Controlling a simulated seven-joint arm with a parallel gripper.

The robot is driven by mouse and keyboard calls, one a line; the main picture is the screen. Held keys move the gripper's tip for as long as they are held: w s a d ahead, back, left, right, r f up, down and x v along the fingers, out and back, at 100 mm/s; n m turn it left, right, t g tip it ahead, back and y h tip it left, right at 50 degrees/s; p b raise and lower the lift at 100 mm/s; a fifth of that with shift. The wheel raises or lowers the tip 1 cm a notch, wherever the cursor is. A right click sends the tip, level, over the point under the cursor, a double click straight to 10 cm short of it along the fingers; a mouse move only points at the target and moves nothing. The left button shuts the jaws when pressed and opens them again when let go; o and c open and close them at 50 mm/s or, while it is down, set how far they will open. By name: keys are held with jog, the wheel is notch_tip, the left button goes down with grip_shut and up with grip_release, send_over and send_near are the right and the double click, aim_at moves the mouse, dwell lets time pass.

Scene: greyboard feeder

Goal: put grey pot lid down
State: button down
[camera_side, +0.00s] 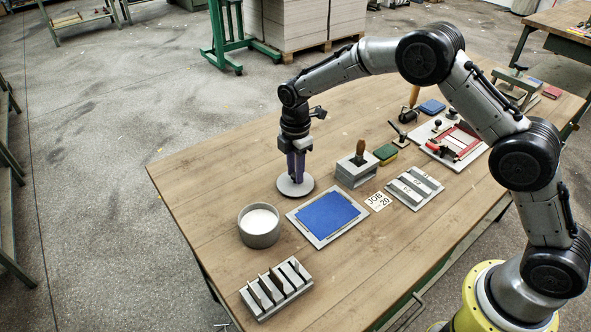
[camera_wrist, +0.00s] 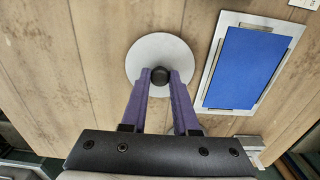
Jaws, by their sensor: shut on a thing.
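The grey pot lid (camera_side: 284,190) is a flat round disc at the far left part of the wooden table. In the wrist view the lid (camera_wrist: 147,50) shows as a pale disc with a dark round knob (camera_wrist: 160,75) between the fingertips. My gripper (camera_side: 296,180) points down over the lid, and its purple fingers (camera_wrist: 160,80) are shut on the knob. The lid looks level and at or very near the table top; I cannot tell if it touches. The grey pot (camera_side: 260,237), open and with white contents, stands nearer the camera, apart from the lid.
A blue sheet on a grey board (camera_side: 318,239) lies right of the pot. A slotted grey rack (camera_side: 258,305) stands at the front. A grey box with a wooden-handled tool (camera_side: 345,176) stands right of the lid. Bare table (camera_side: 215,170) lies left of the lid.

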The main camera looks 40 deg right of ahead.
jog(key=shift+f, duration=0.1)
jog(key=c, duration=0.7)
grip_release()
notch_tip(320, 180, up, 12)
jog(key=shift+r, duration=0.2)
jog(key=s+d+r+m+t, duration=0.1)
jog(key=s+d+r+m, duration=0.25)
jog(key=s+r, duration=0.35)
jog(key=s+d+r+m+t, duration=0.25)
jog(key=s+r+m, duration=0.3)
jog(key=s, duration=0.35)
jog(key=s+d+f+m, duration=0.1)
jog(key=s+m, duration=0.2)
jog(key=s, duration=0.3)
jog(key=s+d+f+m+t, duration=0.1)
jog(key=s+m, duration=0.2)
jog(key=s, duration=0.4)
jog(key=s+d+f+m+t, duration=0.1)
jog(key=s+d+m, duration=0.1)
jog(key=s, duration=0.4)
jog(key=shift+s+m, duration=0.4)
jog(key=shift+m, duration=0.1)
